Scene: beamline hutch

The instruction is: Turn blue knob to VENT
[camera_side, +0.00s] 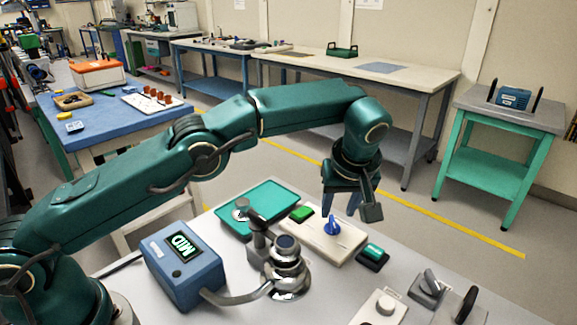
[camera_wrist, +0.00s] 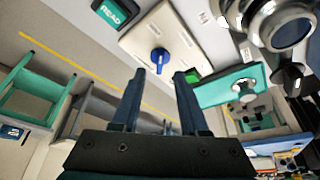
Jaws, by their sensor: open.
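The blue knob (camera_side: 332,226) stands on a cream plate (camera_side: 318,247) on the light table. In the wrist view the knob (camera_wrist: 159,60) points down the picture, toward the gap between my fingers. Small marks around it are too small to read, so I cannot tell which is VENT. My gripper (camera_side: 340,206) is open and empty, pointing down just above the knob. In the wrist view my gripper (camera_wrist: 159,75) has one finger on each side of the gap, apart from the knob. A blue box (camera_side: 185,262) has a display reading MID.
A green block (camera_side: 302,213) is beside the knob, and a green READ button (camera_side: 373,252) sits at the plate's right. A metal valve fitting (camera_side: 286,265) stands close at the left. A teal tray (camera_side: 268,205) lies behind. Grey knobs (camera_side: 386,304) stand at the front right.

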